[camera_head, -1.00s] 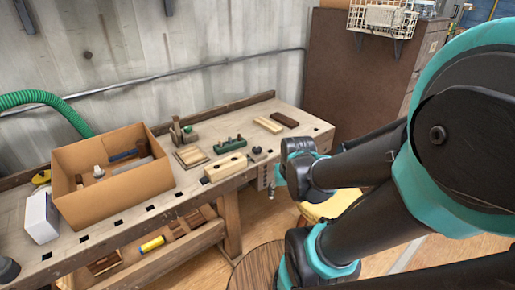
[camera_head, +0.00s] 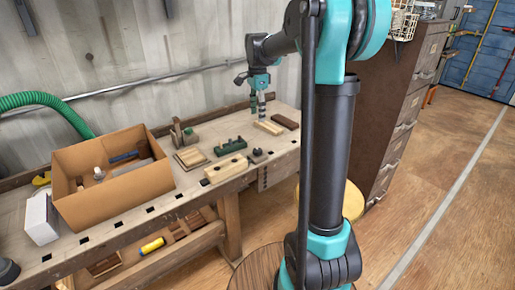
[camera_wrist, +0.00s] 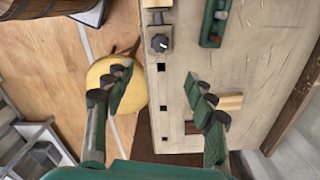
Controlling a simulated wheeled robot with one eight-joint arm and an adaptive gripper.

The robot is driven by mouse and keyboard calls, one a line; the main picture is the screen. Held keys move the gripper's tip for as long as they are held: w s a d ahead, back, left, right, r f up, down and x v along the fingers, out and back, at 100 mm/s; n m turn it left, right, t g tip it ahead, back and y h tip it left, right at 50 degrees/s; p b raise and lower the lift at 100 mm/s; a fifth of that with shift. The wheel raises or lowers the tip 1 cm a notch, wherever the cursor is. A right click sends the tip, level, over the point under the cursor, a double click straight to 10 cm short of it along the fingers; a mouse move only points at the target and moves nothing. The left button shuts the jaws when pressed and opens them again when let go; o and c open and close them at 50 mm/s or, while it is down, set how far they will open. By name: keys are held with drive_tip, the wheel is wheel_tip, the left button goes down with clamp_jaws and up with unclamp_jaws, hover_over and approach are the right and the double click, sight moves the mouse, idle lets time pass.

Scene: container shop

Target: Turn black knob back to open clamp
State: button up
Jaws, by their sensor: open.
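The black knob (camera_head: 257,153) is small and dark, near the front edge of the workbench, beside the light wooden block with holes (camera_head: 226,168). In the wrist view the knob (camera_wrist: 160,43) shows a pointed-lobed dark face on a pale clamp part near the bench edge. My gripper (camera_head: 257,108) hangs fingers-down over the back right of the bench, apart from the knob. In the wrist view my gripper (camera_wrist: 160,80) is open with nothing between its fingers; the knob lies beyond the fingertips. How far the clamp is closed cannot be told.
A green tool holder (camera_head: 230,147) stands behind the knob. A pale block (camera_head: 268,128) and a dark block (camera_head: 285,120) lie near my gripper. A cardboard box (camera_head: 112,199) fills the bench's left. A yellow round stool top (camera_head: 352,203) is right of the bench.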

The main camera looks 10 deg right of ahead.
sight(257, 150)
wheel_tip(257, 150, down, 17)
drive_tip(key=shift+r, duration=0.15)
idle(0.5)
drive_tip(key=c, duration=1.2)
drive_tip(key=shift+o, duration=0.2)
